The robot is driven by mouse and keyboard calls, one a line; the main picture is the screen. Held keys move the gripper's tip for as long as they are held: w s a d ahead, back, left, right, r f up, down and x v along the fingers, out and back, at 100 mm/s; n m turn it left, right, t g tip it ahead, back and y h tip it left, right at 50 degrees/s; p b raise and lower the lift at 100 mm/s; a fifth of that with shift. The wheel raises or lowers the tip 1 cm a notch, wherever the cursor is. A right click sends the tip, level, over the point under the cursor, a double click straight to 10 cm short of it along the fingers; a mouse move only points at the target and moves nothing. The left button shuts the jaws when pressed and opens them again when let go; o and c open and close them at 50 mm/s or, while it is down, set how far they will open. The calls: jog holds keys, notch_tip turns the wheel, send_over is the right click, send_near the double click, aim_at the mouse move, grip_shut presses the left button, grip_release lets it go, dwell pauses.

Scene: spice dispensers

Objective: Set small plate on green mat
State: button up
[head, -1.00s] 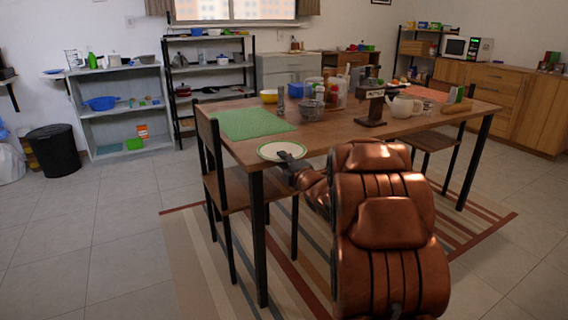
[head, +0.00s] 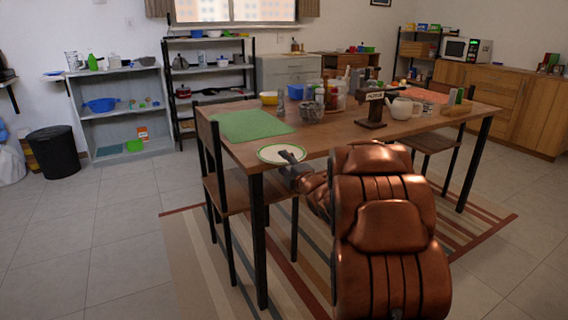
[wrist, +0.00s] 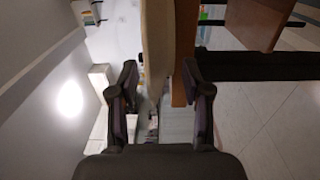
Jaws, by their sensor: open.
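The small plate (head: 270,155), white with a green rim, lies at the near left corner of the wooden table (head: 340,142). The green mat (head: 250,124) lies flat and bare on the table behind it. My gripper (head: 292,160) is at the plate's near right rim, and its dark fingers partly cover the plate. In the wrist view my gripper (wrist: 161,92) has its two fingers apart. A pale edge-on strip, likely the plate (wrist: 157,40), and the brown table edge (wrist: 185,50) show between or just beyond the fingers. Contact cannot be told.
A yellow bowl (head: 269,98), a wire basket (head: 310,111), jars, a dark stand (head: 373,108) and a white teapot (head: 403,108) stand farther back on the table. A chair (head: 228,185) is at the table's left side. The table between plate and mat is clear.

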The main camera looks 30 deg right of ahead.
jog(key=s+a, duration=0.1)
jog(key=s, duration=1)
jog(key=shift+p, duration=0.35)
jog(key=shift+s+f, duration=0.1)
